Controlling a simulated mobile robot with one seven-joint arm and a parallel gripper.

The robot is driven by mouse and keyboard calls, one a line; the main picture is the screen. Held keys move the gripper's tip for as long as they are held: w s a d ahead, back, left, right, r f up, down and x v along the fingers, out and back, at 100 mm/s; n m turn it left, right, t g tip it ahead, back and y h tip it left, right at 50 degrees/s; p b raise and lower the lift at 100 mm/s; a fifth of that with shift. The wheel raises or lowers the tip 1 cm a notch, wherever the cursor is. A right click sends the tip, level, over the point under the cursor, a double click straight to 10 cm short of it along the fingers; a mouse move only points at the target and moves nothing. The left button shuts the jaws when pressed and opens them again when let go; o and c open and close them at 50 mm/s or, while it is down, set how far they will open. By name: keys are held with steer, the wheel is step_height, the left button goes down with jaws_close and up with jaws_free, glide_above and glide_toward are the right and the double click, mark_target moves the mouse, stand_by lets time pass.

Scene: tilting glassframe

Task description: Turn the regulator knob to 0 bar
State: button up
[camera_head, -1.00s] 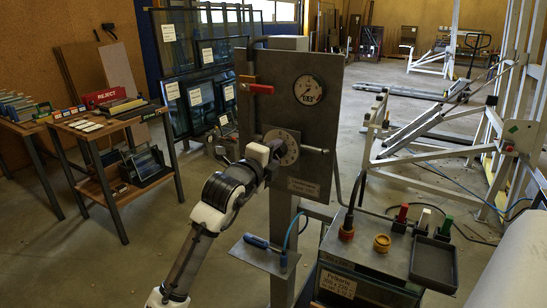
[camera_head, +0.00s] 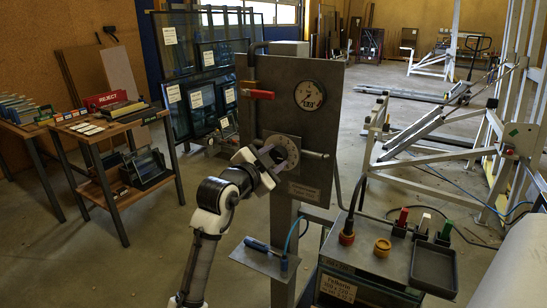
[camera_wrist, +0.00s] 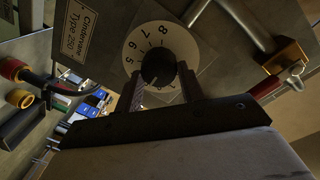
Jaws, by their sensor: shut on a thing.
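The regulator knob (camera_wrist: 158,68) is black and round, in the middle of a pale dial (camera_wrist: 140,42) with printed numbers. In the head view, the dial (camera_head: 291,147) is on the upright grey panel (camera_head: 330,128). My gripper (camera_wrist: 160,75) has one finger on each side of the knob and is shut on it; it also shows in the head view (camera_head: 274,160), where it hides the knob. A round gauge (camera_head: 310,94) is above the dial; its needle is too small to read surely.
A red-handled lever (camera_head: 258,93) is on the panel, left of the gauge. A thin rod sticks out right of the dial. A small shelf (camera_head: 265,259) with a blue-handled tool is below. A box with coloured knobs (camera_head: 370,262) stands at the lower right.

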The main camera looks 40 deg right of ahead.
steer(key=n+p, duration=0.1)
steer(key=n, duration=0.3)
steer(key=shift+w, duration=0.1)
steer(key=n+p, duration=0.2)
steer(key=n, duration=0.2)
steer(key=n+p, duration=0.2)
steer(key=n, duration=0.3)
steer(key=shift+w+a+h+p, duration=0.1)
steer(key=shift+h+p, duration=0.25)
steer(key=shift+h, duration=0.05)
steer(key=shift+f+n+p, duration=0.2)
steer(key=shift+n+p, duration=0.85)
steer(key=shift+n, duration=0.95)
steer(key=o, duration=1)
